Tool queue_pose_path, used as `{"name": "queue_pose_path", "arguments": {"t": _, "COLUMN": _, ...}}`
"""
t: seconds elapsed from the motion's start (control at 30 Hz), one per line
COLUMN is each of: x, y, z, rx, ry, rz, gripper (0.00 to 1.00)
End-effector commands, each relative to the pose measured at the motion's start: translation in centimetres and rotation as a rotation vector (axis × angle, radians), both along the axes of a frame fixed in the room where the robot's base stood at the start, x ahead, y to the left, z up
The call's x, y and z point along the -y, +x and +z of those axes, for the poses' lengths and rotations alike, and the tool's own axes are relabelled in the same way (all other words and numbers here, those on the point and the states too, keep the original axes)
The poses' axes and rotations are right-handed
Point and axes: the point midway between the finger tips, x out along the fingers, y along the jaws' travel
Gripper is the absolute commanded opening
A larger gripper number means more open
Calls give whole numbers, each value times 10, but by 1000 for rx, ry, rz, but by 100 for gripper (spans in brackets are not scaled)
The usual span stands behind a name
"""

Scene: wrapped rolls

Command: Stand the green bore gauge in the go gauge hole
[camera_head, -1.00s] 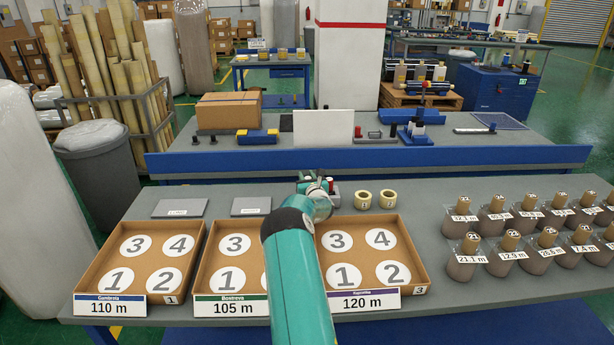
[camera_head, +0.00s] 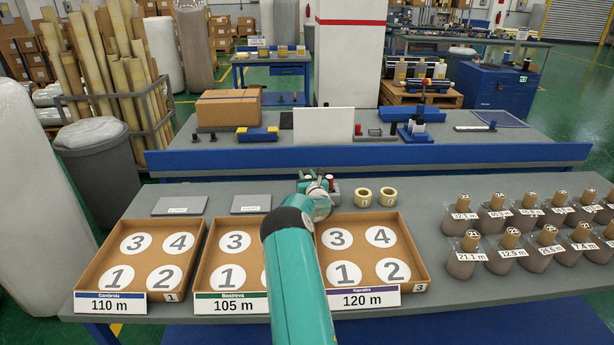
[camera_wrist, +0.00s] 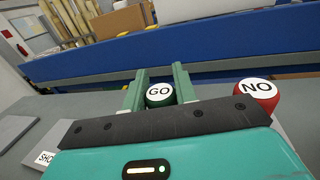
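In the wrist view the green bore gauge (camera_wrist: 159,96) shows as a round green knob with a white "GO" top. My gripper (camera_wrist: 160,82) has one green finger on each side of this knob, close against it with no clear gap. The red gauge (camera_wrist: 258,97), marked "NO", stands to the right, outside the fingers. In the head view my gripper (camera_head: 318,190) is at the back edge of the near table, behind the trays, with small red and green parts around it. The go gauge hole and the gauge's lower end are hidden.
Three cardboard trays (camera_head: 150,225) with numbered circles line the table front. Two yellowish rings (camera_head: 363,197) stand right of my gripper. Several bagged rolls (camera_head: 466,258) fill the right side. Two flat grey plates (camera_head: 180,206) lie behind the trays. A blue-edged table (camera_head: 380,158) stands beyond.

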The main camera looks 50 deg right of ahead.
Motion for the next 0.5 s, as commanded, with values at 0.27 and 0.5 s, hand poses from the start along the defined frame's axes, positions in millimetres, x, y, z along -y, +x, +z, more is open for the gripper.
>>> {"name": "queue_pose_path", "arguments": {"t": 0.27, "x": 0, "y": 0, "z": 0, "rx": 0, "ry": 0, "rz": 0, "gripper": 53}}
{"name": "queue_pose_path", "arguments": {"t": 0.5, "x": -2, "y": -2, "z": -1, "rx": -2, "ry": 1, "rz": -1, "gripper": 53}}
